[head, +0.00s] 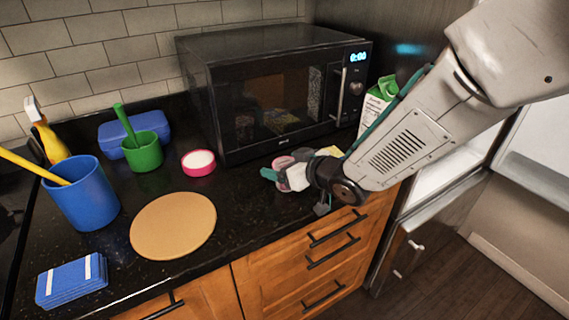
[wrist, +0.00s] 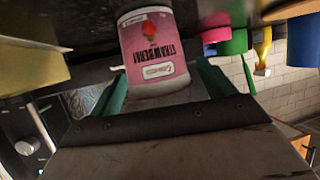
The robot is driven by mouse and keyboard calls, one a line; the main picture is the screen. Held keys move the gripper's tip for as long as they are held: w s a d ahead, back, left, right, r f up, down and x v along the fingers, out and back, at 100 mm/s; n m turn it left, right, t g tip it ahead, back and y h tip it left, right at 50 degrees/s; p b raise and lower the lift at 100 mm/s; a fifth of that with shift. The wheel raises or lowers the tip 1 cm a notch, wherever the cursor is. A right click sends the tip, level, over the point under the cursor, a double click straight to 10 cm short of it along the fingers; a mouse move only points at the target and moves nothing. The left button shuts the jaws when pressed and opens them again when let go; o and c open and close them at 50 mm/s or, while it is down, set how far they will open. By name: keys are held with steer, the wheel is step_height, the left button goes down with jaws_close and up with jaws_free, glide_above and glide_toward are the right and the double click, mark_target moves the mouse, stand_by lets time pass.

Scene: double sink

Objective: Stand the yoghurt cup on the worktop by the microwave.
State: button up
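The yoghurt cup (wrist: 156,50) is pink and white with a strawberry label. In the wrist view it is between the two green fingers of my gripper (wrist: 162,72). A narrow gap shows beside the right finger; the left fingertip is close to the cup's edge. In the head view the cup (head: 283,162) is small and partly hidden by my gripper (head: 285,174), at the front right of the microwave (head: 285,95). Whether its base touches the worktop (head: 245,195) cannot be seen clearly.
A pink-rimmed dish (head: 198,163), green cup (head: 143,152) and round board (head: 173,226) are left of the cup. A blue pot (head: 82,195) and blue sponge (head: 72,280) are farther left. A green-and-white carton (head: 377,105) stands right of the microwave. A yellow item (head: 329,151) is behind my gripper.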

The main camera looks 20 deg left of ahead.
steer(key=shift+r, duration=0.15)
steer(key=shift+s+d+r, duration=0.15)
steer(key=shift+d+r, duration=0.05)
steer(key=shift+d, duration=0.05)
steer(key=v, duration=1.1)
steer(key=shift+d, duration=0.15)
